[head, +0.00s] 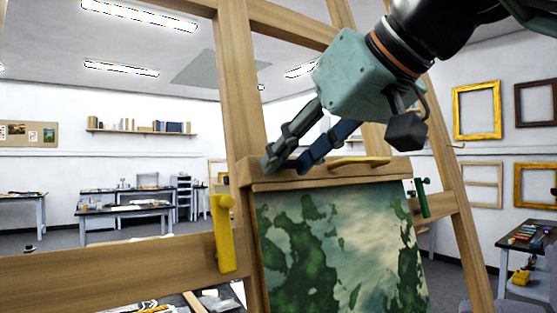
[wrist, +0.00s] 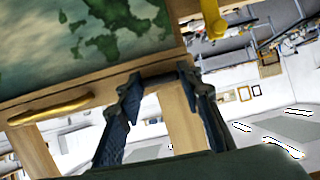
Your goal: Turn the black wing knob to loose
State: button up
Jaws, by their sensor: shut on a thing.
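My gripper (head: 283,163) reaches down from the upper right to the left end of the wooden top bar (head: 322,172) of the easel, above the landscape painting (head: 340,245). In the wrist view my gripper (wrist: 165,85) has its two dark fingertips a little apart, at the bar (wrist: 100,96) beside the wooden mast. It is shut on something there. The black wing knob is not clearly visible; the fingers hide most of that spot, and its turn angle cannot be read.
A yellow handle (head: 223,235) stands on the easel's left side and a green one (head: 422,198) on the right. A yellow curved handle (head: 360,162) lies along the top bar, right of my fingers. Wooden easel posts (head: 240,90) rise close by.

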dwell(0.4)
jog(key=o, duration=1.2)
jog(key=shift+c, duration=0.2)
jog(key=v, duration=1.2)
jog(key=w+d+f+m+g+h+p, duration=0.1)
jog(key=w+f+m+h+p, duration=0.15)
jog(key=f, duration=1.25)
jog(key=w+d+f+m+g+h+p, duration=0.1)
jog(key=d+f+m+g+h+p, duration=0.15)
jog(key=f, duration=1.15)
jog(key=s+d+f+m+h+p, duration=0.1)
jog(key=s+f, duration=0.3)
jog(key=f, duration=0.9)
jog(key=shift+d+m, duration=0.2)
jog(key=shift+m, duration=0.1)
